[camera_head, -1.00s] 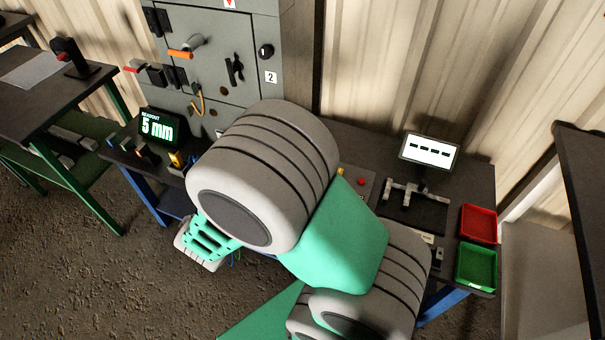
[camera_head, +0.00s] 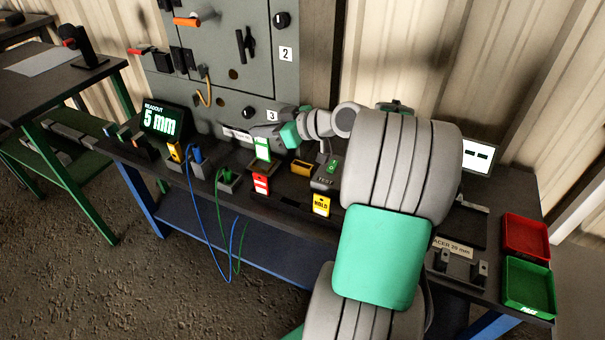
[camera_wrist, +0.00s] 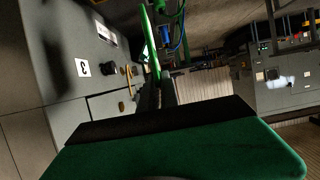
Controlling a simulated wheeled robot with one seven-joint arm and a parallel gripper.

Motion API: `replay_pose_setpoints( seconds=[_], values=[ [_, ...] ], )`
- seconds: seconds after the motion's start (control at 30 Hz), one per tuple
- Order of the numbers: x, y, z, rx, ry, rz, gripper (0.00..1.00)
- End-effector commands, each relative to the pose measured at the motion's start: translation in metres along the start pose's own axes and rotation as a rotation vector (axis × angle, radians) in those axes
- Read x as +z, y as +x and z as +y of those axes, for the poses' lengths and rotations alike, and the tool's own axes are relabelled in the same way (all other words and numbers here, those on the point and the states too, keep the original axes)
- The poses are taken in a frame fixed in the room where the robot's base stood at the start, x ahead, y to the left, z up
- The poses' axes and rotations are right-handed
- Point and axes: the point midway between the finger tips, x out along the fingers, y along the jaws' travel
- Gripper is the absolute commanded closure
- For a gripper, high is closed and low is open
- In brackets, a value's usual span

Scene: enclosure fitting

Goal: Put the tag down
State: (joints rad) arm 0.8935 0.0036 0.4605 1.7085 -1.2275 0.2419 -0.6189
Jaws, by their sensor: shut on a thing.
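A tag with a green border and white face (camera_head: 262,148) stands upright over the back of the workbench in the head view. My gripper (camera_head: 264,134) is shut on it, at its upper part. In the wrist view the tag shows nearly edge-on as a green strip (camera_wrist: 150,45) between my gripper's dark fingers (camera_wrist: 157,75). A red tag (camera_head: 261,184) is just in front of and below the held tag. A yellow HOLD tag (camera_head: 321,205) is at the bench's front edge. I cannot tell whether the green tag touches the bench.
A grey cabinet (camera_head: 225,60) stands behind the bench. A readout showing 5 mm (camera_head: 161,119) is at the left. A TEST box (camera_head: 325,180), a yellow block (camera_head: 302,167) and blue and green cables (camera_head: 232,245) are close by. Red (camera_head: 526,235) and green (camera_head: 530,287) trays are at the right.

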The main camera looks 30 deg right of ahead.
Motion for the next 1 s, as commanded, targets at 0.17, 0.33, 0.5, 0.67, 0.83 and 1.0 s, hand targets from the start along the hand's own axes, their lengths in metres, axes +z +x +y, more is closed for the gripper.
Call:
replay_pose_setpoints(
  seconds=[0.17, 0.33, 0.5, 0.67, 0.83, 1.0],
  values=[
    [0.029, -0.009, 0.043, 0.002, 0.006, -0.001, 1.00],
    [0.061, -0.016, 0.083, -0.001, 0.008, 0.000, 1.00],
    [0.096, -0.014, 0.108, 0.000, 0.005, 0.001, 1.00],
    [0.110, -0.013, 0.118, 0.001, 0.004, 0.000, 1.00],
    [0.136, -0.003, 0.119, -0.001, 0.006, 0.000, 1.00],
    [0.139, -0.002, 0.119, 0.000, 0.004, 0.000, 1.00]
  ],
)
